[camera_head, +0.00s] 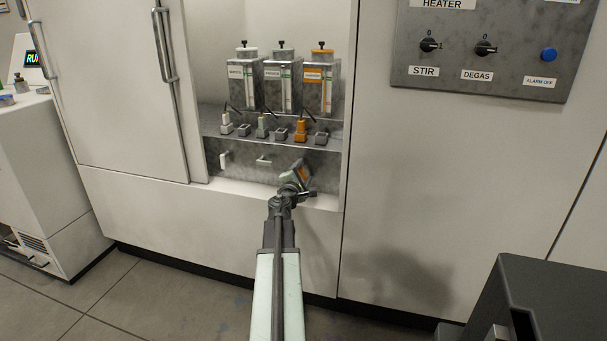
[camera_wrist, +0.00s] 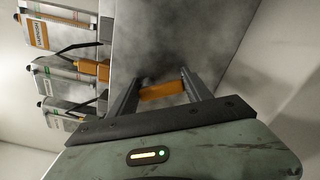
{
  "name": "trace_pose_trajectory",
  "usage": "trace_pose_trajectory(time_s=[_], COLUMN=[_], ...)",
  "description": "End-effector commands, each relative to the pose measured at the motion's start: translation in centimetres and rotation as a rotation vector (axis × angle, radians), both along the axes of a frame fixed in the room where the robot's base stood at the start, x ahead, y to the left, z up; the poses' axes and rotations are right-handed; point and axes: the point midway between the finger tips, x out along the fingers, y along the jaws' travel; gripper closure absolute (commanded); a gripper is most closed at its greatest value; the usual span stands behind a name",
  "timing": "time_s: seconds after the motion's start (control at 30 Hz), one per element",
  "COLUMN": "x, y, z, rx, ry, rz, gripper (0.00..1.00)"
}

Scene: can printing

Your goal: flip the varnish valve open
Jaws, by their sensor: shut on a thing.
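The varnish valve lever is an orange bar. In the wrist view the lever (camera_wrist: 161,91) lies across the gap between both fingers of my gripper (camera_wrist: 159,79), which is shut on it. In the head view my gripper (camera_head: 296,183) is at the right end of the metal front panel, below the orange-marked varnish tank (camera_head: 319,84). There the lever is mostly hidden by my gripper, so its exact angle is hard to tell. The varnish tank's orange label (camera_wrist: 41,35) also shows in the wrist view.
A white lever (camera_head: 224,160) points upright and a pale lever (camera_head: 264,160) lies level to the left on the same panel. Hoses and fittings sit on the shelf above. The alcove's right wall (camera_head: 346,150) is close beside my gripper.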

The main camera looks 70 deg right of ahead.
Motion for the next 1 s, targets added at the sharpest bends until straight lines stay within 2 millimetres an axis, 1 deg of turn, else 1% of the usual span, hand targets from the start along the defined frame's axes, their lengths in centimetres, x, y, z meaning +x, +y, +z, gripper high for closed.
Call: trace_pose_trajectory(time_s=[0.3, 0.5, 0.73, 1.0], x=[0.36, 0.63, 0.81, 0.88], y=[-0.09, -0.06, -0.05, -0.04], z=[-0.39, -0.51, -0.58, -0.6], rx=[0.014, 0.021, 0.026, 0.028], ry=[-0.239, -0.368, -0.463, -0.499], rz=[-0.002, -0.001, -0.001, -0.001], gripper=[0.83, 0.83, 0.83, 0.83])
